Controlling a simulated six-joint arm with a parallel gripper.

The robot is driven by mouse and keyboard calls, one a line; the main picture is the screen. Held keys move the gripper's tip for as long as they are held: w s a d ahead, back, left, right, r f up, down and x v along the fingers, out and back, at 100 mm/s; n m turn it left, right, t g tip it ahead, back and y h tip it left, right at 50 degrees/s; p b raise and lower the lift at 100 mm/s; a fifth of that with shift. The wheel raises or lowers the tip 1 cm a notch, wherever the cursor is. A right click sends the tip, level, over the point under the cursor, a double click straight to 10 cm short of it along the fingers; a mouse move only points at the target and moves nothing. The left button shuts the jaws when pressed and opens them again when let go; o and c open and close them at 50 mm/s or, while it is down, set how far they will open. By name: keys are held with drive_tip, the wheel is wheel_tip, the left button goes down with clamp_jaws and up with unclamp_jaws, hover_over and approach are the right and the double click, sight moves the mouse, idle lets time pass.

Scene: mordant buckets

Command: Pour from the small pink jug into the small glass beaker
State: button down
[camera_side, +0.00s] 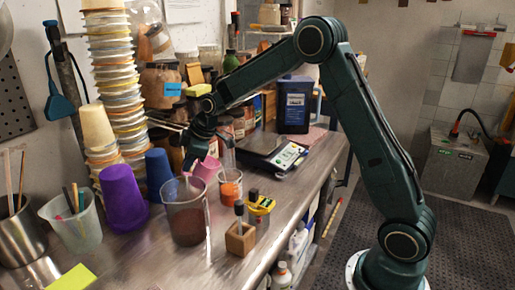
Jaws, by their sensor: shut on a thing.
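The small pink jug (207,169) is at the middle of the bench, just behind and left of the small glass beaker. My gripper (192,160) points down at the jug's left side and is shut on it; the fingertips are small and partly hidden. The jug looks tilted toward the right, but its lower part is hidden behind the glassware. The small glass beaker (230,188) stands upright on the bench with orange contents in it. I cannot see a stream between jug and beaker.
A larger glass beaker (187,218) with brown contents stands in front of the jug. Purple (123,197) and blue (158,172) cups stand to the left. A wooden block (240,239) and a scale (284,157) flank the beaker.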

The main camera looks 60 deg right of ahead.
drive_tip(key=shift+s+d+r+t+y, duration=0.15)
drive_tip(key=shift+s+r+t, duration=0.35)
drive_tip(key=shift+r, duration=0.15)
drive_tip(key=shift+s+d+r+t+y, duration=0.1)
drive_tip(key=shift+s+r+t+y, duration=0.05)
drive_tip(key=shift+s+r+t, duration=0.45)
idle(0.8)
drive_tip(key=shift+s+d+r+t+y, duration=0.1)
drive_tip(key=shift+s+r+t+y, duration=0.1)
drive_tip(key=shift+s+r+t, duration=0.4)
drive_tip(key=shift+s+d+r+t+y, duration=0.1)
drive_tip(key=shift+s+r+t+y, duration=0.15)
drive_tip(key=shift+t, duration=0.6)
drive_tip(key=shift+s+d+r+t+y, duration=0.15)
drive_tip(key=shift+s+r+t, duration=0.1)
drive_tip(key=shift+r+t, duration=0.4)
idle(3.8)
